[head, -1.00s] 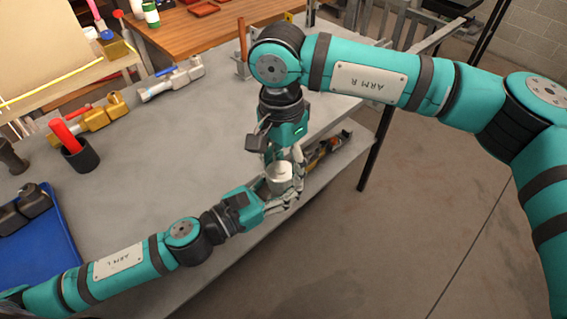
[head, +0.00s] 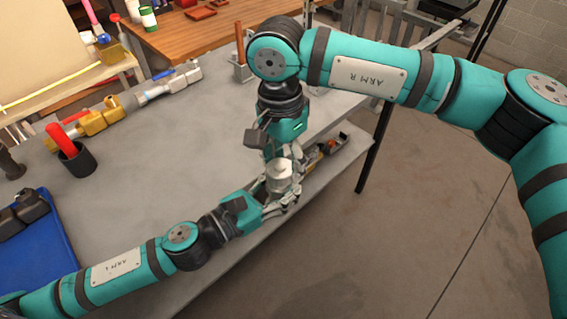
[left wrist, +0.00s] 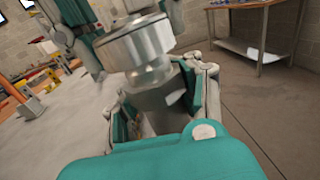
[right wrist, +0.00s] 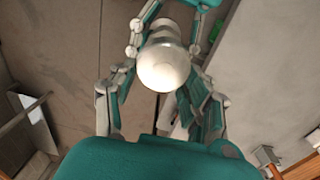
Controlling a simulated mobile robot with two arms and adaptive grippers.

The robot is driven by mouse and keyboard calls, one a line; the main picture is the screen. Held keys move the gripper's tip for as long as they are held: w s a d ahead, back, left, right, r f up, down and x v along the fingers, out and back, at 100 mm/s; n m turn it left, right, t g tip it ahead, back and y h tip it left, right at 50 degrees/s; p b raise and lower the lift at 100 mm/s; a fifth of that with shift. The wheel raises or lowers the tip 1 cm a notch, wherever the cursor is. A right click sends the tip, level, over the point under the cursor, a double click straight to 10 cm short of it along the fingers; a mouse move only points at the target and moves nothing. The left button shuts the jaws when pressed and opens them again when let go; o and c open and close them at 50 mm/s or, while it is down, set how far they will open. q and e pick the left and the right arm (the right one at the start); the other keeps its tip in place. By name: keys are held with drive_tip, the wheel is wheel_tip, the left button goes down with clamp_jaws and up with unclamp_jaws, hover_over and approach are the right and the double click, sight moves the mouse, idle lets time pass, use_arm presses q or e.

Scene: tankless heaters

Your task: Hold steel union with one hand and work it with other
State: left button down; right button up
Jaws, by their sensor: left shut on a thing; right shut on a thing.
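The steel union (head: 281,180) is a shiny silver round piece held above the bench's front edge, between my two grippers. My left gripper (head: 284,196) is shut on its lower part. My right gripper (head: 284,163) comes from above and is shut at its upper part; its fingers partly hide the union. In the left wrist view the union (left wrist: 138,46) shows a wide polished collar above a narrower body between the left fingers. In the right wrist view its rounded, pale end (right wrist: 163,68) sits between the right fingers. Exact finger contact is hard to see.
The grey bench (head: 140,185) is clear in the middle. A brass and steel valve assembly (head: 105,117) lies at the back left, near a dark cup (head: 78,160) with a red-handled tool. A blue tray (head: 40,245) is at the left. A lower shelf (head: 325,165) holds small parts.

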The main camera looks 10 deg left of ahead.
use_arm(q)
drive_tip(key=shift+r, duration=0.1)
use_arm(e)
drive_tip(key=shift+r, duration=0.55)
use_arm(q)
drive_tip(key=shift+w, duration=0.1)
